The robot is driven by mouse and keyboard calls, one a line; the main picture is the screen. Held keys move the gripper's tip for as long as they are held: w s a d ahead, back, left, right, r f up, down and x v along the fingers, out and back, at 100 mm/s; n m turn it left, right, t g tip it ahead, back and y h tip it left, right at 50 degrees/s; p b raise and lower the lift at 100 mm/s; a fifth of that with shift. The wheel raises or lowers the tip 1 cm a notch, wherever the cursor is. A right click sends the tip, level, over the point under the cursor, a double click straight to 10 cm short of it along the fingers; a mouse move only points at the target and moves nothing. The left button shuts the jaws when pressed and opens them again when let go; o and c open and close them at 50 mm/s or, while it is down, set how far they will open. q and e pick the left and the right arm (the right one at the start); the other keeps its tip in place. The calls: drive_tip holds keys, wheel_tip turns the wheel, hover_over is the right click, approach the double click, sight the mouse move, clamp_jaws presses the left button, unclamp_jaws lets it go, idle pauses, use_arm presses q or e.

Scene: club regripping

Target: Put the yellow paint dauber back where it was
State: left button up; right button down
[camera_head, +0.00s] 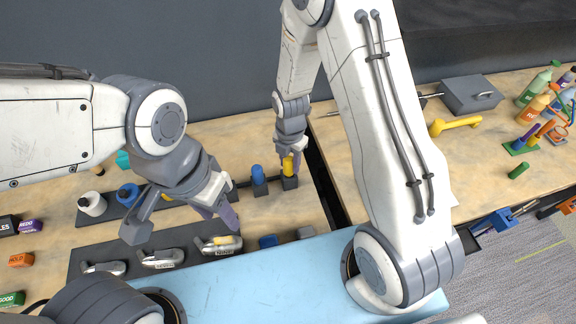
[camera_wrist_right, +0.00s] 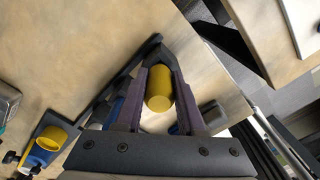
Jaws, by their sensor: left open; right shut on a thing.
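The yellow paint dauber (camera_head: 289,168) is held between the fingers of my right gripper (camera_head: 291,156), directly at a dark holder block (camera_head: 290,183). Whether its lower end sits in the block or just above it, I cannot tell. In the right wrist view the yellow cylinder (camera_wrist_right: 160,88) is between the two purple-grey fingers of that gripper (camera_wrist_right: 164,80). A blue dauber (camera_head: 257,174) stands in another dark block to the left. My left gripper (camera_head: 218,212) is open above the club heads, apart from the daubers.
Club heads (camera_head: 162,258) lie on a dark mat at the front left. White and blue bottles (camera_head: 92,204) stand at left. A dark gap (camera_head: 325,180) separates the two tables. On the right table are a yellow handle (camera_head: 455,125), a grey box (camera_head: 472,94) and bottles.

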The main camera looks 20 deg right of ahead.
drive_tip(key=shift+r, duration=0.1)
drive_tip(key=shift+f+b, duration=0.35)
drive_tip(key=shift+f, duration=0.3)
drive_tip(key=c, duration=0.5)
unclamp_jaws()
drive_tip(key=shift+r, duration=0.1)
drive_tip(key=shift+r, duration=0.1)
